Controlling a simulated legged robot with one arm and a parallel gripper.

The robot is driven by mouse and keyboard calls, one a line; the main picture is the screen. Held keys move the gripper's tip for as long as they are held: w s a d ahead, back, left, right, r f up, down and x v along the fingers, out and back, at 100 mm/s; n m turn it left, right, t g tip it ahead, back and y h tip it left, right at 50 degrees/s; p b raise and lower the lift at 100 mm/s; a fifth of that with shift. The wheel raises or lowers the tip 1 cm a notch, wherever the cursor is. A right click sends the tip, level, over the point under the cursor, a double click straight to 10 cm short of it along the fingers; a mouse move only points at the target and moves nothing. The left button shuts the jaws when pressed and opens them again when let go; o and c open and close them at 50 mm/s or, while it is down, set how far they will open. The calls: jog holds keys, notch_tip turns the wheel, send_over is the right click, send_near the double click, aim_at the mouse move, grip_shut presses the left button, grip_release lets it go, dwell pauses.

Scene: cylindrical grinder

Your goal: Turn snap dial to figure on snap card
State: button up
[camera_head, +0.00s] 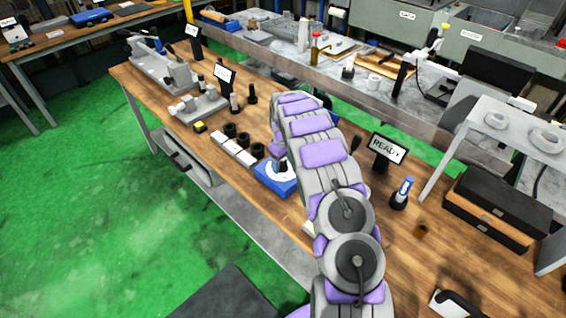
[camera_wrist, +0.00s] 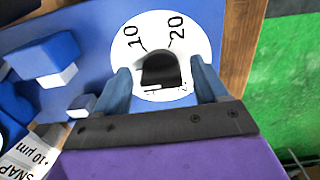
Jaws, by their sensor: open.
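The snap dial (camera_wrist: 152,28) is a white round face on a blue block, marked 10 and 20, with a black knob (camera_wrist: 159,70) in its middle. In the head view the dial's blue block (camera_head: 268,180) sits on the wooden bench, partly behind my arm. The snap card (camera_wrist: 22,160) is white, at the lower left of the wrist view; it reads "SNAP" and "+10 µm". My gripper (camera_wrist: 163,85) is open over the dial, one blue finger on either side of the knob. I cannot tell whether the fingers touch it.
A blue part with white pieces (camera_wrist: 45,60) stands left of the dial in the wrist view. In the head view, black rings and white blocks (camera_head: 233,150) lie left of the dial. A READY sign (camera_head: 390,149) and a black holder (camera_head: 400,198) stand to the right of my arm.

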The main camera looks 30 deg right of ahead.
jog(key=c, duration=1)
jog(key=shift+r+m, duration=0.1)
jog(key=shift+m, duration=0.3)
jog(key=m+p, duration=0.3)
jog(key=m, duration=0.2)
jog(key=shift+a+r+m, duration=0.1)
jog(key=shift+a+m, duration=0.05)
jog(key=shift+m, duration=0.15)
jog(key=m+p, duration=0.1)
jog(key=m, duration=0.4)
jog(key=shift+w+p, duration=0.15)
jog(key=shift+p, duration=0.25)
jog(key=shift+m, duration=0.3)
jog(key=o, duration=1)
